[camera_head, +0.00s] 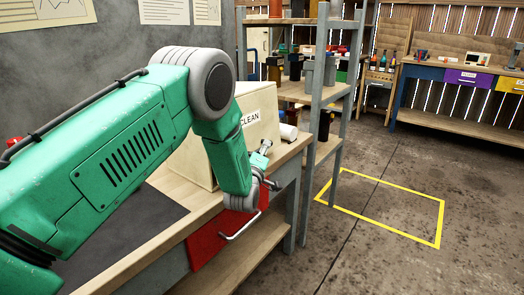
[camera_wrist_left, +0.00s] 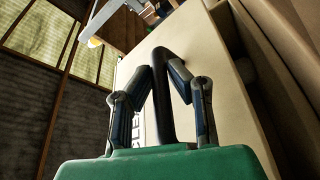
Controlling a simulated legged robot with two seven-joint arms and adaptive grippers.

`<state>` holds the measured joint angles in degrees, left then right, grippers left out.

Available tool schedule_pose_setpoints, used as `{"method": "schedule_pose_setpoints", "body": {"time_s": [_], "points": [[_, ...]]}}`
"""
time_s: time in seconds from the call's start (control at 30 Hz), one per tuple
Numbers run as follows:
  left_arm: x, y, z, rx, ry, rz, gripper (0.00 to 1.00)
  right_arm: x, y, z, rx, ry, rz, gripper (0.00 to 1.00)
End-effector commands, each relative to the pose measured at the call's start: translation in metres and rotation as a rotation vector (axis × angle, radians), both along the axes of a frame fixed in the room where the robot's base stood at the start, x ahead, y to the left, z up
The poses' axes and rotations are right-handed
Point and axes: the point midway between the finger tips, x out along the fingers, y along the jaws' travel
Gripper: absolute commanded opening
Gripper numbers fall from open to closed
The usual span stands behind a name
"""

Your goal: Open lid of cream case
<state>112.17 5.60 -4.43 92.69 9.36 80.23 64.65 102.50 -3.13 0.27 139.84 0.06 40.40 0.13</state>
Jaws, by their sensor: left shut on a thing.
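The cream case (camera_head: 263,106) stands on the wooden workbench with a "CLEAN" label on its front, partly hidden behind my green left arm. In the left wrist view the case's cream face (camera_wrist_left: 218,62) fills the middle, with part of the label showing. A dark curved handle (camera_wrist_left: 159,62) sticks out from that face. My left gripper (camera_head: 264,168) is at the front of the case; in the wrist view its two fingers (camera_wrist_left: 160,88) close on the handle from both sides. I cannot clearly tell whether the lid is raised. My right gripper is out of view.
The workbench (camera_head: 178,188) has a dark mat (camera_head: 135,235) and a red drawer front with a metal handle (camera_head: 240,225) below my gripper. A grey shelf rack (camera_head: 318,90) stands just right. Open floor with a yellow outlined area (camera_head: 385,205) lies further right.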

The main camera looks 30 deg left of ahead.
Motion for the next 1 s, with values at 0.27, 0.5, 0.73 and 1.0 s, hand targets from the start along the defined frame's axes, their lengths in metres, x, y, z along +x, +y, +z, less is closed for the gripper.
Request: {"method": "schedule_pose_setpoints", "body": {"time_s": [0.27,0.5,0.73,1.0], "points": [[0.000,-0.018,0.093,-0.239,0.003,0.007,0.00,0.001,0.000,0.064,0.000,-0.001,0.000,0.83],[0.000,-0.020,0.165,-0.469,0.022,0.008,0.00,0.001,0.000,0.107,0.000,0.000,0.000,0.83],[0.001,-0.006,0.234,-0.689,0.038,0.010,0.00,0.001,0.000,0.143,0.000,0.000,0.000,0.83],[0.004,0.028,0.308,-0.944,0.060,0.010,0.00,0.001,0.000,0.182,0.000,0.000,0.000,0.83]]}}
